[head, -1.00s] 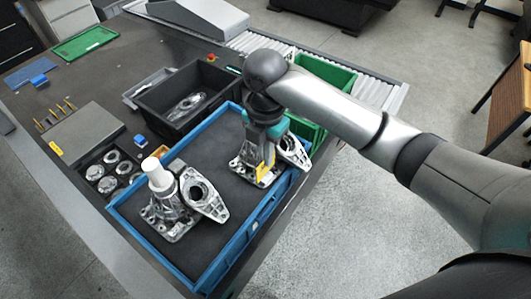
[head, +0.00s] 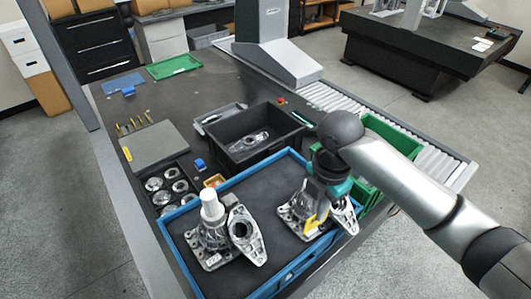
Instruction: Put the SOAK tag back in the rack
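A yellow tag (head: 311,224), its lettering too small to read, shows at the right-hand metal casting (head: 295,213) in the blue-rimmed tray. My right gripper (head: 322,204) points down at this casting, its fingers close to the tag. The fingers are partly lost against the metal parts, so I cannot tell whether they are shut on the tag. A grey block (head: 155,145) with a yellow label and several upright yellow pegs (head: 133,125) behind it stands at the left of the table; I cannot tell whether this is the rack. My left gripper is out of view.
The blue tray (head: 275,283) also holds another casting (head: 210,243) with a white cylinder. A black bin (head: 270,158) with a metal part stands behind it, green bins (head: 392,135) to the right. Round metal parts sit in a holder at left.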

